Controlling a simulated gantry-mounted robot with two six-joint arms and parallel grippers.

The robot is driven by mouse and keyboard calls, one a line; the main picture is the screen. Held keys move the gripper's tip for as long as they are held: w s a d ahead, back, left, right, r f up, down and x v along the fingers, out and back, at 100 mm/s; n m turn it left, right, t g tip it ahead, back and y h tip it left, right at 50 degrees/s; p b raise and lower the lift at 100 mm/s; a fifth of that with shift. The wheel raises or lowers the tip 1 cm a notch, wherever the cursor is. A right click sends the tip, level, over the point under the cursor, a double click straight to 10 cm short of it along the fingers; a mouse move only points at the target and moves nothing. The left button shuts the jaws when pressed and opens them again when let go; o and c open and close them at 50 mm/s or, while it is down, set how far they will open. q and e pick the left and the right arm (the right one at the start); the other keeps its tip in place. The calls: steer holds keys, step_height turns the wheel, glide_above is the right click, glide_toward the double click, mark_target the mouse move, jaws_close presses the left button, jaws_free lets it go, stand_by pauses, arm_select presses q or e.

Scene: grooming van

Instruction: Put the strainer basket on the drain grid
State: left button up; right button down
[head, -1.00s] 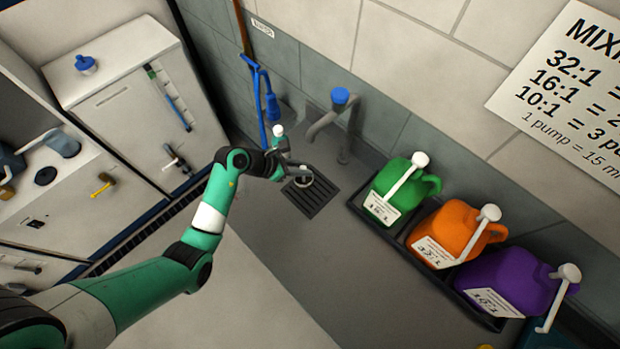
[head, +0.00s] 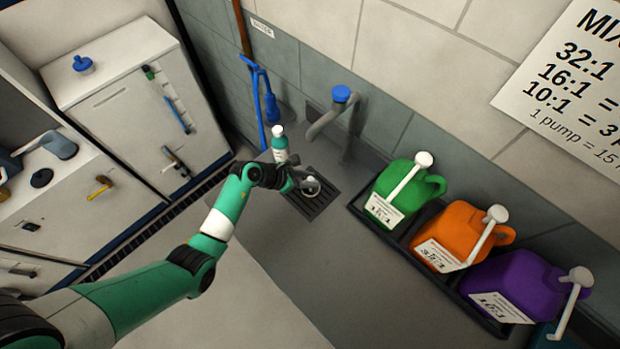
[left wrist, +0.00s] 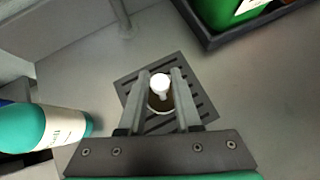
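The strainer basket (head: 311,187) shows as a small round piece with a pale rim at my left gripper (head: 302,182) in the head view. In the left wrist view, its white knob (left wrist: 160,82) sits between the fingertips of my left gripper (left wrist: 161,80), which look closed on it. The basket's rim and brownish inside are partly hidden by the fingers. The dark slotted drain grid (left wrist: 196,103) lies under the basket, which is over its middle part. The grid also shows in the head view (head: 325,199). Whether basket and grid touch, I cannot tell. My right gripper is out of view.
A teal bottle (head: 279,146) with a white cap stands close beside my left gripper. A tap (head: 330,118) with a blue top is behind the grid. Green (head: 406,192), orange (head: 462,232) and purple (head: 520,282) jugs stand in a dark tray to the right.

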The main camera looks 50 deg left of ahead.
arm_select(q)
steer(key=shift+o, duration=1.4)
steer(key=shift+r, duration=0.1)
steer(key=p+v, duration=0.3)
steer(key=v, duration=0.9)
steer(key=shift+p, duration=0.4)
